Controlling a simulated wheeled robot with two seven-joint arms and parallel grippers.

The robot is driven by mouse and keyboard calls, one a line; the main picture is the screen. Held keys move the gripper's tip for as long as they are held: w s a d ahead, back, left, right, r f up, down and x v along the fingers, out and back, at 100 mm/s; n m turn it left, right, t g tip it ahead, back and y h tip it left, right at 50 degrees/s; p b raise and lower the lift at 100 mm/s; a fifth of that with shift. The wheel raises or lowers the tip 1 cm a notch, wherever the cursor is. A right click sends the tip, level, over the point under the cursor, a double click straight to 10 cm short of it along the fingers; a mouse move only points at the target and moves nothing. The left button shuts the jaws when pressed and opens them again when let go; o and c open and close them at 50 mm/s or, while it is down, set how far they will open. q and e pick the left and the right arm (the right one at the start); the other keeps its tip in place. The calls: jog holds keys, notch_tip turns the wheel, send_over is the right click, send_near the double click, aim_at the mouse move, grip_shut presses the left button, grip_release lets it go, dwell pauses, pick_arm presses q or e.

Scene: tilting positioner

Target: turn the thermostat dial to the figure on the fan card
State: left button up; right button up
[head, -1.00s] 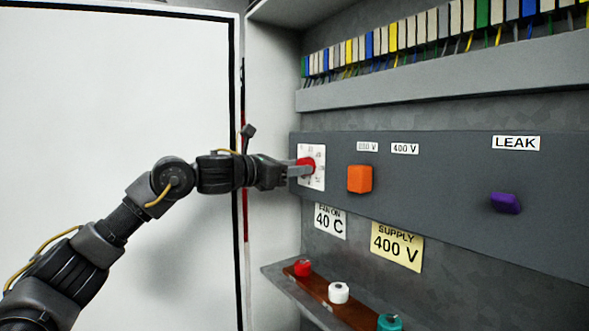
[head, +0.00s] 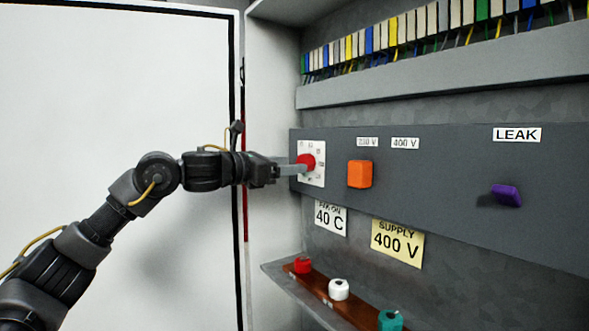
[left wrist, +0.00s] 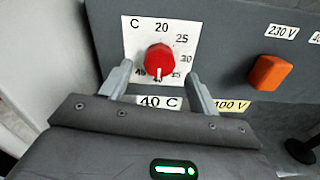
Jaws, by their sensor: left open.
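The red thermostat dial (left wrist: 159,59) sits on a white scale plate (left wrist: 186,28) marked C, 20, 25, 30 and on round to 45. Its white pointer line points down at the figure that reads as 40, small and partly covered by the knob. In the head view the dial (head: 308,161) is at the panel's left end. The fan card (head: 330,217) below it reads 40 C. My left gripper (head: 294,169) is open in front of the dial. In the left wrist view its fingers stand apart, left and right below the knob, with gaps to it. My right gripper is out of view.
An orange knob (head: 360,174) under 230 V and 400 V labels is right of the dial. A purple LEAK knob (head: 507,195) is farther right. A yellow SUPPLY 400 V card (head: 397,243) hangs below. A shelf (head: 287,279) below carries red, white and teal caps. The open door stands left.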

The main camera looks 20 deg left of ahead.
pick_arm(q)
jog(key=b+v, duration=0.2)
jog(key=v, duration=0.6)
jog(key=shift+s+a, duration=0.1)
jog(key=shift+s, duration=0.05)
